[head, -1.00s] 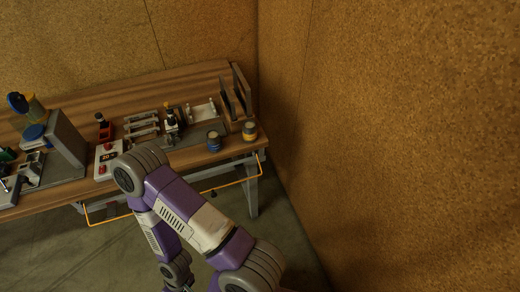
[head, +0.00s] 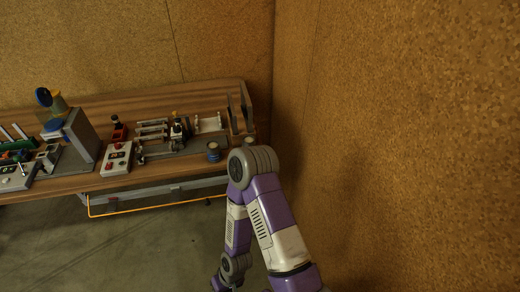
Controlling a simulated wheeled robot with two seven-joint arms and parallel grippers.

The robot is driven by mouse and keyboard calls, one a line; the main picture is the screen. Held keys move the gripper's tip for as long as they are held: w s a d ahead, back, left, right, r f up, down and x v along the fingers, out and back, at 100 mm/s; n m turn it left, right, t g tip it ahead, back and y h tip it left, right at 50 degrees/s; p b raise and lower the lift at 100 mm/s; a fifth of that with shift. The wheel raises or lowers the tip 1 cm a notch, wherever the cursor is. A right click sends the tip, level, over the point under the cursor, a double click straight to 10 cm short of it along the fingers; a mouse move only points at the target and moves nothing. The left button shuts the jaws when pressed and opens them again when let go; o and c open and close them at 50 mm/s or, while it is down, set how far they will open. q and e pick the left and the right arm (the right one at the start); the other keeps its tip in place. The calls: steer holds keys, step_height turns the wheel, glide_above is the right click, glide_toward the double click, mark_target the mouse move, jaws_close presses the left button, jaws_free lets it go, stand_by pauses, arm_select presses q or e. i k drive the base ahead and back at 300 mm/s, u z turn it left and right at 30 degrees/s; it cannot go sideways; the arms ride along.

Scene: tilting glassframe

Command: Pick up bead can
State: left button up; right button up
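Two small cans stand near the right end of the wooden workbench. One is a dark can with a blue band (head: 213,152). The other can (head: 249,141) stands to its right and is partly hidden by my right arm. I cannot tell from this view which of them is the bead can. My purple and grey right arm rises in front of the bench end, its elbow close to the right can in the picture. Neither of my grippers is in view.
The wooden workbench (head: 95,187) carries a grey machine (head: 82,140), a control box with red buttons (head: 117,158) and a grey fixture (head: 180,140). An orange rail (head: 150,207) runs along the bench front. A cork wall (head: 410,130) closes the right side. Open floor lies in front.

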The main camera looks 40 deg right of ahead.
mark_target(213, 151)
steer(key=z, duration=1)
steer(key=i, duration=0.35)
